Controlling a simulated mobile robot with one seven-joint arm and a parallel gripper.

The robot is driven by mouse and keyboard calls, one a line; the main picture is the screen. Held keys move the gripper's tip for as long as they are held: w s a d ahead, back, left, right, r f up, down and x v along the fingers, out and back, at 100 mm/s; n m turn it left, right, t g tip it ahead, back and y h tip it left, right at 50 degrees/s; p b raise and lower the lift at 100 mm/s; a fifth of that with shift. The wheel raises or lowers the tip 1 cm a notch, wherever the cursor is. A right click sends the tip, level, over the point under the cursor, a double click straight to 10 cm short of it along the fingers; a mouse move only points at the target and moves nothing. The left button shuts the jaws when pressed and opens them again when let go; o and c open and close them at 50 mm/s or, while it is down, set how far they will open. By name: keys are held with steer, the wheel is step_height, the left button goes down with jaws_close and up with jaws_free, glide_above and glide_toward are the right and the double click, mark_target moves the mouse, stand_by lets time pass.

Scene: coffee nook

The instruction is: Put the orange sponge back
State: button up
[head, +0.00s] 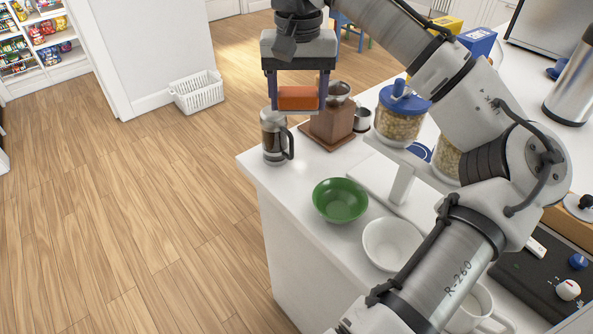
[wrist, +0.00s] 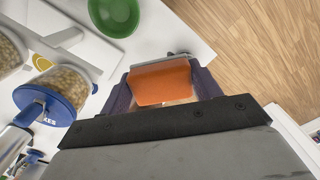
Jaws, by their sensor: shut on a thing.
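The orange sponge (head: 298,98) is held between the fingers of my gripper (head: 298,104), up in the air near the far end of the white counter. In the wrist view the sponge (wrist: 160,82) fills the gap between the two dark fingers, and my gripper (wrist: 162,88) is shut on it. In the head view, the sponge is above and in front of the French press and the wooden coffee grinder, apart from the counter top.
A French press (head: 274,137), a wooden grinder (head: 333,122) and a blue-lidded jar (head: 400,112) stand below and beside my gripper. A green bowl (head: 340,200) and a white bowl (head: 391,243) sit nearer. A white basket (head: 196,92) is on the floor.

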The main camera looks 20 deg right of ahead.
mark_target(301, 184)
steer(key=shift+d+r+m, duration=0.2)
steer(key=shift+d+m, duration=0.1)
steer(key=shift+m, duration=0.2)
steer(key=shift+s+d+f, duration=0.1)
steer(key=shift+f, duration=0.2)
step_height(301, 184, down, 19)
steer(key=shift+f+p, duration=0.1)
steer(key=shift+p, duration=0.75)
steer(key=shift+f, duration=0.1)
steer(key=o, duration=1)
steer(key=shift+o, duration=0.2)
step_height(301, 184, up, 12)
steer(key=b, duration=0.1)
steer(key=shift+b, duration=0.4)
